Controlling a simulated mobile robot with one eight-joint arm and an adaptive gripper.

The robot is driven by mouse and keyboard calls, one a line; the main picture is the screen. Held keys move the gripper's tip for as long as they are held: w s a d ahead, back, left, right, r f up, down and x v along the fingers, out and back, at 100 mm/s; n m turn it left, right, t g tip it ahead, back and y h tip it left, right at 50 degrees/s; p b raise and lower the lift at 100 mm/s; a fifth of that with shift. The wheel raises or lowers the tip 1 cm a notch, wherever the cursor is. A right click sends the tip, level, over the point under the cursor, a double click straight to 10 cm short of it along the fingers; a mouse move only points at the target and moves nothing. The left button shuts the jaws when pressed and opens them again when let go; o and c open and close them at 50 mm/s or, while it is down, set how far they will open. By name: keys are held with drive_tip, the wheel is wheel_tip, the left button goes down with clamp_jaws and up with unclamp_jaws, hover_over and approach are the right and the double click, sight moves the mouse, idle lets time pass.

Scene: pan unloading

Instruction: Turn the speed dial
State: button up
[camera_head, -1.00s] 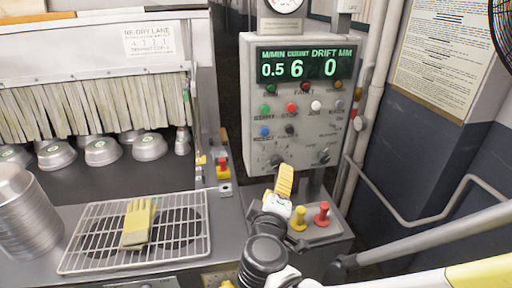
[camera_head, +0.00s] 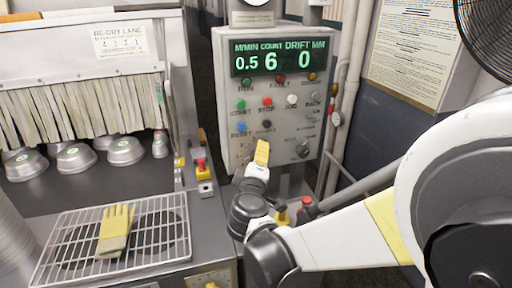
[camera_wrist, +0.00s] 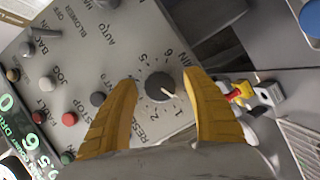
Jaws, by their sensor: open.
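The speed dial (camera_wrist: 163,87) is a dark round knob with a pale pointer line, on the grey control panel (camera_head: 222,100). Numbers and "MIN" are printed around it in the wrist view. My gripper (camera_wrist: 158,92) is open, with one yellow finger on each side of the dial; I cannot tell whether either touches it. In the head view, my gripper (camera_head: 262,152) is at the lower left of the panel and mostly hides the dial. The display (camera_head: 278,58) reads 0.5, 6 and 0.
Several coloured buttons, such as the red stop button (camera_head: 267,101), sit above the dial. Another dark knob (camera_head: 303,149) is to its right. A red and yellow switch (camera_head: 201,170) stands left of the panel. A wire rack (camera_head: 65,240) with a yellow glove (camera_head: 116,231) lies at the lower left.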

drive_tip(key=c, duration=1.2)
drive_tip(key=shift+o, duration=0.2)
drive_tip(key=shift+f+n+b, duration=0.25)
drive_tip(key=shift+n+b, duration=0.35)
drive_tip(key=shift+b, duration=0.1)
drive_tip(key=shift+f+n+t+b, duration=0.1)
drive_tip(key=shift+n+t+b, duration=0.4)
drive_tip(key=shift+b, duration=0.05)
drive_tip(key=shift+n+b, duration=0.35)
drive_tip(key=shift+n, duration=0.15)
drive_tip(key=shift+r+n+t, duration=0.3)
drive_tip(key=shift+n, duration=0.2)
